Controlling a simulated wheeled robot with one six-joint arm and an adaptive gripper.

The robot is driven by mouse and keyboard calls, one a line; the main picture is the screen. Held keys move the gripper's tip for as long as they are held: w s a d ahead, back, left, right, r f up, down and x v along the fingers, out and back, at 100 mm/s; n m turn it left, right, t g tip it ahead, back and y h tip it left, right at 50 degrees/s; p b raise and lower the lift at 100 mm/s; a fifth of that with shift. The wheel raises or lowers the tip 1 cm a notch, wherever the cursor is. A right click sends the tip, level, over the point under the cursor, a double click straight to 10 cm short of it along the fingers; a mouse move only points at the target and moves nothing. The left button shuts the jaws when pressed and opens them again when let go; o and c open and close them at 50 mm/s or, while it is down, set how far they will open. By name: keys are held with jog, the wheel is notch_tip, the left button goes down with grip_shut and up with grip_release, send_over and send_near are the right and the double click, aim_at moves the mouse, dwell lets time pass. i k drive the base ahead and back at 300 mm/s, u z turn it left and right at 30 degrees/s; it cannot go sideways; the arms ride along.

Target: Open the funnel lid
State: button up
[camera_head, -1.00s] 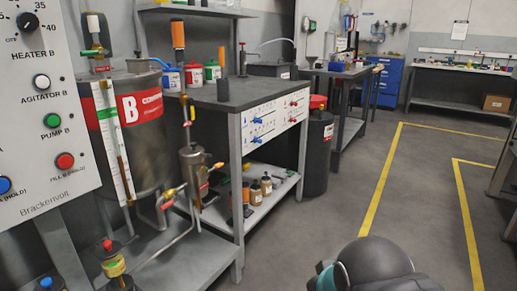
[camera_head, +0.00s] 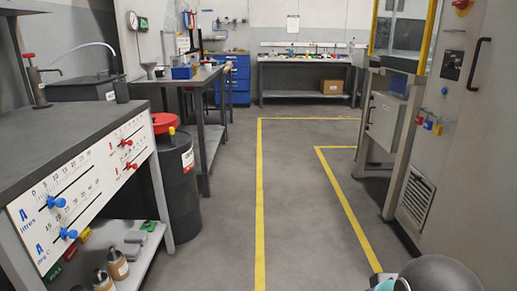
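A dark drum (camera_head: 182,190) with a red round top (camera_head: 164,123) stands at the left, just past the end of the near workbench. The red top looks like the funnel lid and lies about level on the drum. A small yellow piece (camera_head: 172,131) shows at its right edge. I cannot tell its hinge or handle clearly. My gripper is out of view.
The near workbench (camera_head: 60,137) with a slider panel (camera_head: 80,190) is at the left. A second bench (camera_head: 185,78) stands beyond the drum. A grey machine cabinet (camera_head: 455,150) is at the right. The floor between, with yellow lines (camera_head: 261,200), is clear.

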aim_at(157, 118)
jog(key=i, duration=1.8)
jog(key=u, duration=1.05)
jog(key=i, duration=1.1)
jog(key=u, duration=0.85)
